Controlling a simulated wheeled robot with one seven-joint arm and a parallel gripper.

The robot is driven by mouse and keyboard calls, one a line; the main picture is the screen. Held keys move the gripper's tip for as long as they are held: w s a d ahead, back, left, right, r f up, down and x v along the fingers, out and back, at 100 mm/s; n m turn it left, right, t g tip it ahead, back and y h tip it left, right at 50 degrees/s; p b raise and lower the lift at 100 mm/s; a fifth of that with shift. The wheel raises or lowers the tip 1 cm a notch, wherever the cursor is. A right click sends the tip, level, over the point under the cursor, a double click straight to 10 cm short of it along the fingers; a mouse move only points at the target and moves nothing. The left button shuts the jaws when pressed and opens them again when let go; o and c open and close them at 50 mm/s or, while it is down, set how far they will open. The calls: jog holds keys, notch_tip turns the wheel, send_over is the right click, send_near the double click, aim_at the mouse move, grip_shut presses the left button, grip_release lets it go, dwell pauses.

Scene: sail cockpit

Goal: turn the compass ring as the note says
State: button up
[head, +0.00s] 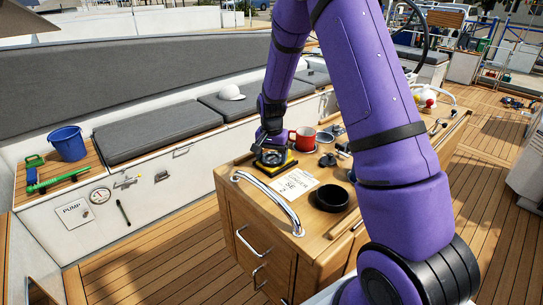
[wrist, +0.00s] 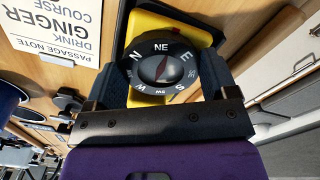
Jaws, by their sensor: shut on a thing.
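The compass (head: 275,160) has a yellow base and sits on the wooden console. In the wrist view its round black ring (wrist: 161,48) shows white letters, with NE at the top, N upper left, E upper right and SW at the bottom. A dark red needle points up, slightly right, in the middle. My gripper (wrist: 162,70) is shut on the ring, one dark finger at each side. In the wrist view the note (wrist: 52,30) shows upside down, with DRINK, GINGER and COURSE readable.
A red mug (head: 304,139) stands close behind the compass to the right. A black round holder (head: 331,197) is at the console's near right. A chrome rail (head: 268,200) runs along the left edge. A blue bucket (head: 68,143) stands on the left bench.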

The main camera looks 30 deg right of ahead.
aim_at(272, 159)
jog(key=shift+n, duration=0.4)
dwell(0.3)
jog(key=o, duration=0.8)
jog(key=shift+o, duration=0.2)
jog(key=shift+r, duration=0.15)
notch_tip(272, 159, up, 10)
jog(key=shift+r, duration=0.25)
